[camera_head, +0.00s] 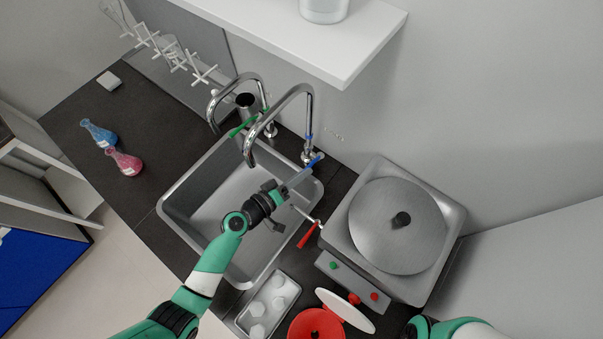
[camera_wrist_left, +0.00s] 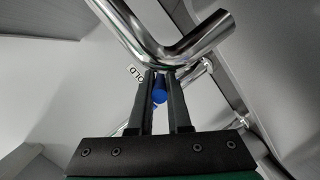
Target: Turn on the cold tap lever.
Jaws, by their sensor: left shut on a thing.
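The cold tap is a chrome gooseneck spout (camera_head: 306,100) at the back right of the sink, with a blue lever (camera_head: 317,159) at its base. My left gripper (camera_head: 303,176) reaches over the sink to this lever. In the left wrist view its two dark fingers (camera_wrist_left: 161,80) are close together, with the round blue lever end (camera_wrist_left: 159,96) between them. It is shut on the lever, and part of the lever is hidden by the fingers. The letters "OLD" show on the wall beside it. My right gripper is out of view; only part of my right arm shows at the bottom right.
A second tap with a green lever (camera_head: 242,127) stands to the left. The steel sink (camera_head: 190,197) lies below my arm. A red-handled valve (camera_head: 307,235) and a steel distiller (camera_head: 397,225) are close on the right. Two flasks stand on the left counter. A white shelf (camera_head: 300,45) hangs above.

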